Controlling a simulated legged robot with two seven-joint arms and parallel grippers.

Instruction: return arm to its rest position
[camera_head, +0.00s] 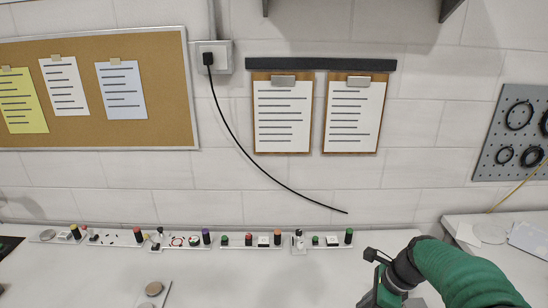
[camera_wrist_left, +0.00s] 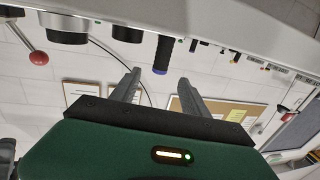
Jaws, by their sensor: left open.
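My left gripper (camera_wrist_left: 158,77) shows in the left wrist view with its two grey fingers spread and nothing held between them. That view looks upside down at the wall, with a light panel of controls along its top. The left arm is not in the head view. A green sleeved arm of mine (camera_head: 455,272) with a black joint reaches in at the lower right of the head view; no gripper fingers show on it.
A row of control strips (camera_head: 220,248) with coloured knobs runs along the back of the white table (camera_head: 250,285). A red ball knob (camera_wrist_left: 38,58) hangs close in the wrist view. A black cable (camera_head: 250,155) hangs from the wall socket. The table's front middle is mostly clear.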

